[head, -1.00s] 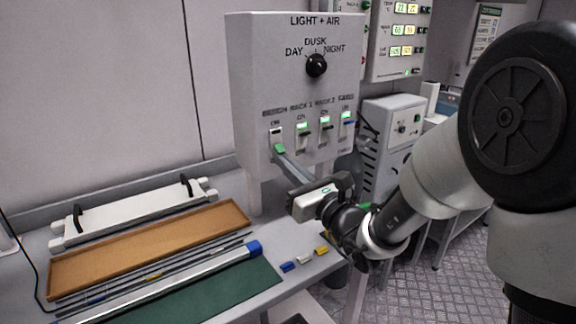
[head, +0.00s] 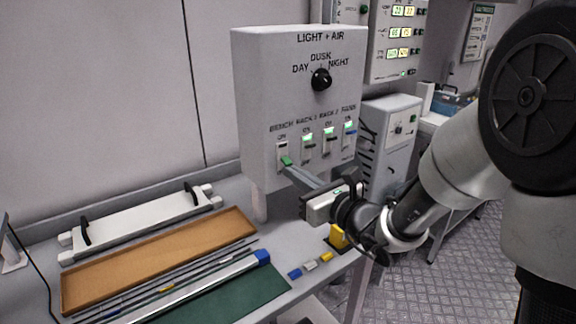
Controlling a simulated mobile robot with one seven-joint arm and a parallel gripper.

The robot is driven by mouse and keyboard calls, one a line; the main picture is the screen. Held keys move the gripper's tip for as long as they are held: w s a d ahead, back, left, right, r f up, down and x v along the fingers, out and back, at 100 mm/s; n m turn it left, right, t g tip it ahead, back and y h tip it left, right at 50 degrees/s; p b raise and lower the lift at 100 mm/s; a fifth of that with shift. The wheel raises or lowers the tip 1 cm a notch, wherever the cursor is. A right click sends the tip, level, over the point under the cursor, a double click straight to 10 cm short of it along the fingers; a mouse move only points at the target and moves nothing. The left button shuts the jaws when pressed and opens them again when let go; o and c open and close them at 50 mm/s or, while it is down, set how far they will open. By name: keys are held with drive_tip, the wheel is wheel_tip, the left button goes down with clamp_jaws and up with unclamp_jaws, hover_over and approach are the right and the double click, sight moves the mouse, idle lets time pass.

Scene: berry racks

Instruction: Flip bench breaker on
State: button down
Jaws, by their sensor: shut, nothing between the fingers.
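The light-and-air panel (head: 262,95) is a pale grey box with a black DAY/DUSK/NIGHT knob and a row of breakers below. The bench breaker (head: 282,149) is the leftmost; its window looks pale and unlit, with a green piece at its lower end. The other breakers to its right, such as the rack 1 breaker (head: 307,142), show lit green windows. My gripper (head: 288,165) is shut and empty, its long fingers reaching up to the lower end of the bench breaker. I cannot tell whether the tips touch it; they partly hide that spot.
A yellow object (head: 337,237) stands under my wrist. A grey cabinet (head: 392,118) is behind to the right.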

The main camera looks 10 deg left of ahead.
sight(287, 160)
wheel_tip(287, 160, up, 2)
drive_tip(key=g+h+p, duration=0.1)
drive_tip(key=p, duration=0.2)
drive_tip(key=shift+s+d+r+p, duration=0.1)
drive_tip(key=shift+r+p, duration=0.1)
drive_tip(key=shift+p, duration=0.15)
drive_tip(key=r+g+h+p, duration=0.1)
drive_tip(key=g+h+p, duration=0.1)
drive_tip(key=p, duration=0.4)
drive_tip(key=shift+s+r, duration=0.1)
drive_tip(key=shift+r, duration=0.1)
drive_tip(key=shift+d+f, duration=0.1)
drive_tip(key=shift+f, duration=0.65)
drive_tip(key=shift+r, duration=0.1)
drive_tip(key=shift+r+p, duration=0.4)
drive_tip(key=shift+r, duration=0.35)
